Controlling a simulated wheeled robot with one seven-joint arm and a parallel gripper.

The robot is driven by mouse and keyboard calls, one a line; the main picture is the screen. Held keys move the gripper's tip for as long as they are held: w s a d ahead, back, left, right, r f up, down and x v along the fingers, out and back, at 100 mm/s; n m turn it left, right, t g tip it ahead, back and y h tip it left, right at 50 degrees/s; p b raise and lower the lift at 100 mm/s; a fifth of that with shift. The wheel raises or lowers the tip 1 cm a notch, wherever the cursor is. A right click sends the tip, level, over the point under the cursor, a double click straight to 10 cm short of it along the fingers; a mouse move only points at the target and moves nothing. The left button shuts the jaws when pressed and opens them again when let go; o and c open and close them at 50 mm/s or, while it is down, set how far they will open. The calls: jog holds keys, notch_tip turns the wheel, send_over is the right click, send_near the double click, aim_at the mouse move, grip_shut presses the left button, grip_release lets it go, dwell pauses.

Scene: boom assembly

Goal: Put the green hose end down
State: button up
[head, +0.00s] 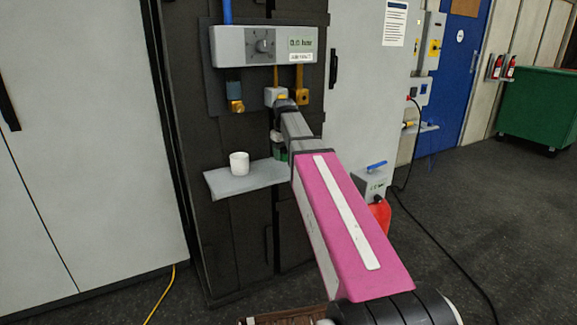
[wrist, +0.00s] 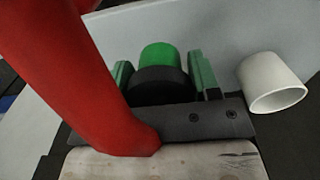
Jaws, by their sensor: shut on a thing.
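The green hose end (wrist: 159,57), with a dark collar, sits between the two green-padded fingers of my gripper (wrist: 163,78) in the wrist view. My gripper is shut on it. A pale grey shelf (wrist: 185,25) lies behind and below it in that view. In the head view my gripper is mostly hidden behind my pink arm; a small bit of green (head: 281,154) shows by the right end of the shelf (head: 232,184). I cannot tell whether the hose end touches the shelf.
A white cup (head: 239,163) stands on the shelf; it also shows right of my gripper in the wrist view (wrist: 272,84). A panel with a dial and readout (head: 264,46) hangs above, with brass fittings below it. A large red shape (wrist: 70,70) covers the wrist view's left.

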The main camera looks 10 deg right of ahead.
aim_at(289, 171)
jog(key=shift+w+d+f, duration=0.3)
jog(key=shift+d+f, duration=0.1)
jog(key=shift+d, duration=0.1)
jog(key=shift+w+d+f, duration=0.3)
jog(key=shift+d+f, duration=0.05)
jog(key=shift+d, duration=0.15)
jog(key=shift+f, duration=2)
jog(key=o, duration=1.2)
notch_tip(289, 171, up, 12)
jog(key=shift+r, duration=0.1)
